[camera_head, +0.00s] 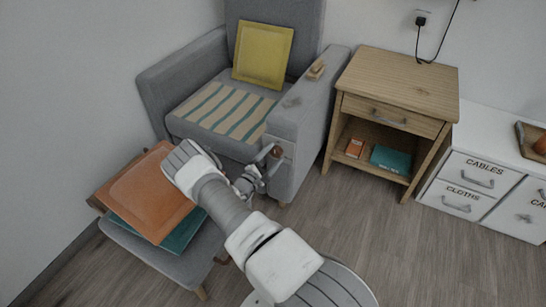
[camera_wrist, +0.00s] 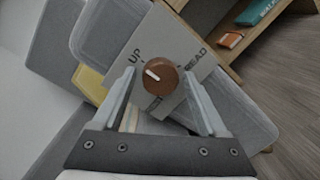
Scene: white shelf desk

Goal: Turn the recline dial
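The recline dial (camera_wrist: 162,77) is a round brown knob with a white mark, on a light grey panel (camera_wrist: 185,42) on the armchair's front. In the wrist view its mark points left and slightly up, on the side of the word UP. READ is at the right; another word below is partly hidden. The dial also shows as a small reddish knob in the head view (camera_head: 277,151). My gripper (camera_wrist: 160,74) is open, with one finger on each side of the dial. I cannot tell whether the fingers touch it.
The grey armchair (camera_head: 182,82) holds a yellow cushion (camera_head: 263,54) and a striped one. At left, a grey footstool (camera_head: 150,258) bears an orange cushion (camera_head: 147,197) and a teal item. A wooden side table (camera_head: 400,82) and white drawers (camera_head: 475,172) stand right. Floor at lower right is clear.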

